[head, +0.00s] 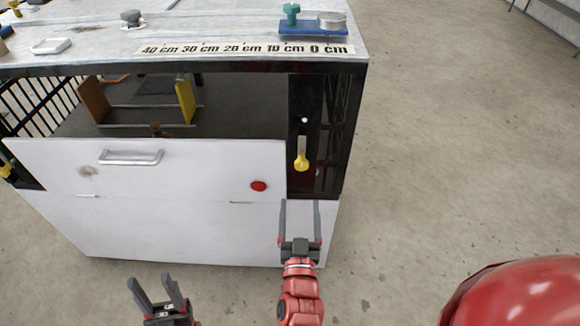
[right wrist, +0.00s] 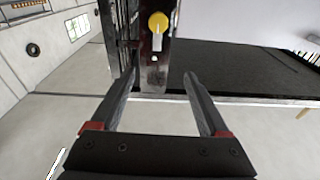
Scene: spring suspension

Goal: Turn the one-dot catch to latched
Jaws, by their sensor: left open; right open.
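The one-dot catch (head: 301,160) is a pale lever with a yellow knob on the black right front post of the bench. Its knob hangs straight down, below a single white dot (head: 304,120). In the right wrist view the catch (right wrist: 157,24) shows at the top, turned over, with the dot below it. My right gripper (head: 300,215) is open and empty, below and in front of the catch, its fingers pointing towards the post and apart from it. My left gripper (head: 159,296) is open and empty at the bottom left, away from the bench.
A white front panel (head: 190,220) with a handle (head: 131,157) and a red round spot (head: 258,186) stands left of the post. The open bay above holds a rack with a yellow plate (head: 186,101). A blue block (head: 313,30) sits on the bench top. Floor right is clear.

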